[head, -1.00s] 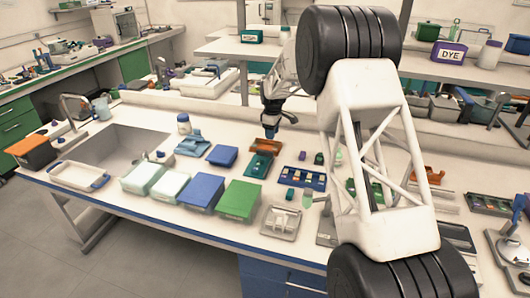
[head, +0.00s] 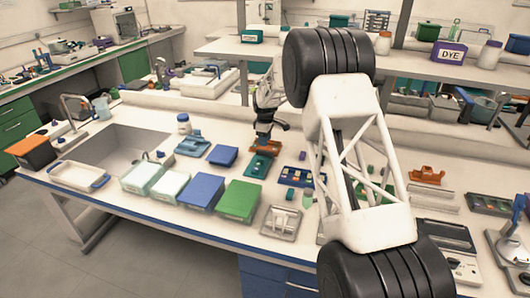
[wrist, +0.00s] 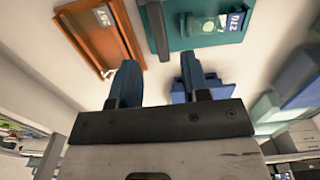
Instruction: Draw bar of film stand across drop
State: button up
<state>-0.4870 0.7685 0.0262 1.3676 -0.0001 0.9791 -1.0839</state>
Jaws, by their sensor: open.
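My gripper (head: 265,134) hangs over the bench beside a brown-orange stand (head: 268,146) and a teal stand (head: 260,165). In the wrist view my gripper (wrist: 159,74) has its two blue fingers apart, with nothing between them. There the brown-orange stand (wrist: 82,42) with a numbered label is at upper left. The teal stand (wrist: 195,37), holding a small green piece and a label, is at upper right. A dark grey bar (wrist: 155,28) lies at the teal stand's left edge, ahead of the gap between my fingers. I cannot tell for sure which stand is the film stand, and I see no clear drop.
A blue box (head: 222,156), a larger blue-lidded box (head: 201,193) and a green-lidded box (head: 239,200) stand left and in front. A dark blue rack (head: 297,175) is to the right. My arm hides part of the bench's right side.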

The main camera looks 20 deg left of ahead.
aim_at(265, 151)
jog(key=shift+f, duration=3.4)
grip_shut()
